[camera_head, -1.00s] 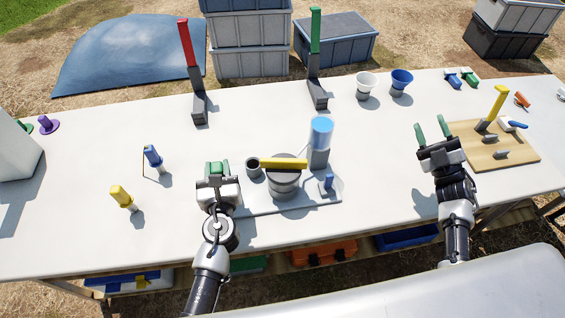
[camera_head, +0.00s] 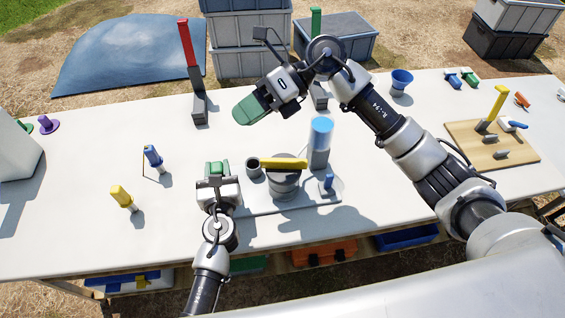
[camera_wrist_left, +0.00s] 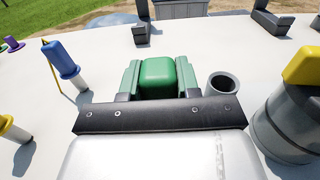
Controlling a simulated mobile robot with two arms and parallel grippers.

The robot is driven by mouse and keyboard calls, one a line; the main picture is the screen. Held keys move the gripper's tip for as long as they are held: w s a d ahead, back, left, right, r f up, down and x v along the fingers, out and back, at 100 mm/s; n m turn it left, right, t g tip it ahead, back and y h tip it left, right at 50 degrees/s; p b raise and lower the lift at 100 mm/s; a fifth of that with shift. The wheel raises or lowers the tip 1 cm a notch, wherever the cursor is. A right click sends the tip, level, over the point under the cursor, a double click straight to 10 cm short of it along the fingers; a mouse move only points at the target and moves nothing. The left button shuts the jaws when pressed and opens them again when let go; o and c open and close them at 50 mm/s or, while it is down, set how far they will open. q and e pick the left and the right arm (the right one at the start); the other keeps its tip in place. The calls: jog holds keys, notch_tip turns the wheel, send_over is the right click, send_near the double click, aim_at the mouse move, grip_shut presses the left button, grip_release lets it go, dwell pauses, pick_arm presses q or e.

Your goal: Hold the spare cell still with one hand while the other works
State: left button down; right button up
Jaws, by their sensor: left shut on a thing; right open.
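A grey cylinder (camera_head: 285,184) with a yellow bar (camera_head: 284,163) across its top stands on a pale plate (camera_head: 313,199); I take it for the spare cell. A clear blue-topped cylinder (camera_head: 320,140), a small grey cup (camera_head: 253,167) and a blue peg (camera_head: 327,182) are on the plate too. My left gripper (camera_head: 217,168), at the plate's left end, is shut on a green block (camera_wrist_left: 159,76), seen between its green fingers in the left wrist view. My right gripper (camera_head: 251,108) is open and empty, raised above the table behind the cell.
A red-topped post (camera_head: 187,45) and a green-topped post (camera_head: 316,25) stand at the back. A blue funnel (camera_head: 401,81) is behind my right arm. A wooden board (camera_head: 483,146) with a yellow handle lies right. Blue and yellow pegs stand left, with bare table around them.

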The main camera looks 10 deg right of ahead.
notch_tip(320, 180, down, 4)
jog(key=s+d+n+t+h, duration=0.1)
jog(key=n+h, duration=0.3)
jog(key=h, duration=0.3)
jog(key=n+t+h, duration=0.1)
jog(key=t+h, duration=0.2)
jog(key=h, duration=0.3)
send_near(284, 160)
jog(key=shift+w+d, duration=0.1)
jog(key=shift+w, duration=0.1)
jog(key=shift+f, duration=5.05)
jog(key=shift+c, duration=0.2)
